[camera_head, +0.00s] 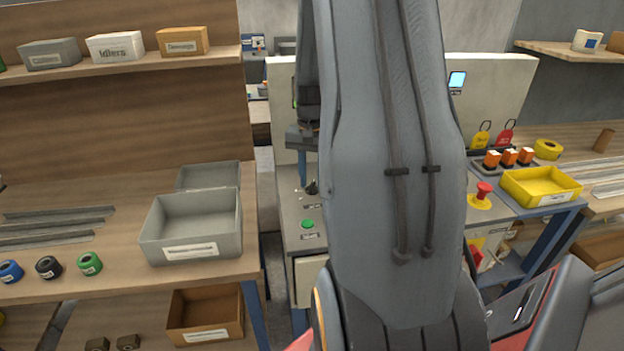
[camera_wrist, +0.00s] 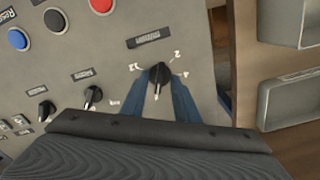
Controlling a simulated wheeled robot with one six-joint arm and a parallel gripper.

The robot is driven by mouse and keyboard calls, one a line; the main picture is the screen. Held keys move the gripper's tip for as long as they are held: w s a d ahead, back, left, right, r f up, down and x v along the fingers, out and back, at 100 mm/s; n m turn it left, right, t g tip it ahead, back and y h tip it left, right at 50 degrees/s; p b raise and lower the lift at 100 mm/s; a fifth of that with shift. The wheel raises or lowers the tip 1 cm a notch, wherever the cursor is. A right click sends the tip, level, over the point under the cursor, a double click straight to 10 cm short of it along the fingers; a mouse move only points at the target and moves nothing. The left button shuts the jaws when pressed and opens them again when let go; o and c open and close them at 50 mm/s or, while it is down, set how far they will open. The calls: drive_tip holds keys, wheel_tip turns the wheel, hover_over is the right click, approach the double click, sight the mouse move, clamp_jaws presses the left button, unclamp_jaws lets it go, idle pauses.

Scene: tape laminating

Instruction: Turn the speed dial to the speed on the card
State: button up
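The speed dial (camera_wrist: 159,75) is a black knob on a grey panel in the wrist view, with white numbers around it and a small label above. Its pointer seems to face down the picture, but the exact mark is hard to read. The two blue fingers of my gripper (camera_wrist: 163,88) reach up from below, one on each side of the dial. Whether they touch the knob I cannot tell. I cannot make out a speed card in either view.
Two smaller black knobs (camera_wrist: 92,97) (camera_wrist: 46,110) sit left of the dial. A blue button (camera_wrist: 18,39), a black one (camera_wrist: 55,20) and a red one (camera_wrist: 101,5) lie above left. Grey bins (camera_wrist: 285,103) stand at right. A red emergency stop (camera_head: 483,191) is on the machine.

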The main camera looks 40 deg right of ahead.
sight(312, 184)
drive_tip(key=shift+r+b, duration=0.85)
drive_tip(key=shift+r, duration=3)
